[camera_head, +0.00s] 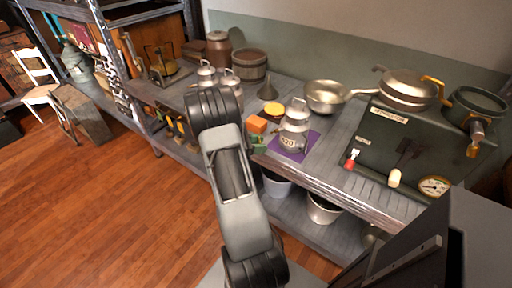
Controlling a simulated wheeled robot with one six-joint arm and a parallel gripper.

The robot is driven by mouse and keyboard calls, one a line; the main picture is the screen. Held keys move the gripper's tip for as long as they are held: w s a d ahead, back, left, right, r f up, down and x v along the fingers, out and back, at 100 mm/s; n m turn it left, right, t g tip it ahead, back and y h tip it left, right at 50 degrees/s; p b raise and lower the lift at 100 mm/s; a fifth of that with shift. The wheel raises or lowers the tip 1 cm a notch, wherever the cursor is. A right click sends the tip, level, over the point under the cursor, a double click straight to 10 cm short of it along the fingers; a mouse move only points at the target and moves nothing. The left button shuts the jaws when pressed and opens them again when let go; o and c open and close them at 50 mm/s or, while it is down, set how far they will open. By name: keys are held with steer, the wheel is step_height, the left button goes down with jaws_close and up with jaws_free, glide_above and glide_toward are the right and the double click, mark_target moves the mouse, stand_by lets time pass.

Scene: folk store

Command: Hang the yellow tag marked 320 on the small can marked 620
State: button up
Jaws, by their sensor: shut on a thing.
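A small grey metal milk can (295,128) stands upright on a purple mat (312,140) near the front edge of the counter. A pale label (288,142) on its front seems to read 620, though it is small. Two similar cans, one at the left (206,76) and one at the right (230,83), stand farther back. I cannot make out a yellow tag marked 320. My arm rises from the bottom middle to a black joint over the counter's front edge, left of the mat. My gripper and anything in it are hidden.
An orange block (256,125), a green item (258,147) and a yellow round thing (273,108) crowd the can's left side. A pan (326,96) is behind it. A grey-green appliance (410,140) stands at the right. Buckets (323,208) sit on the lower shelf.

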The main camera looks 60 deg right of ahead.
steer(key=shift+s+d+f+b, duration=0.15)
steer(key=shift+s+d, duration=0.25)
steer(key=shift+d, duration=0.35)
steer(key=shift+s+d+f+b, duration=0.1)
steer(key=shift+s+d+b, duration=0.2)
steer(key=shift+d, duration=0.4)
steer(key=shift+s+d+f+b, duration=0.1)
steer(key=shift+s+d, duration=0.35)
steer(key=shift+d, duration=0.3)
steer(key=shift+s+d+f, duration=0.1)
steer(key=shift+s+d, duration=0.05)
steer(key=shift+d, duration=0.15)
steer(key=o, duration=1.1)
steer(key=v, duration=1.3)
steer(key=shift+a+p, duration=0.3)
steer(key=shift+a, duration=0.05)
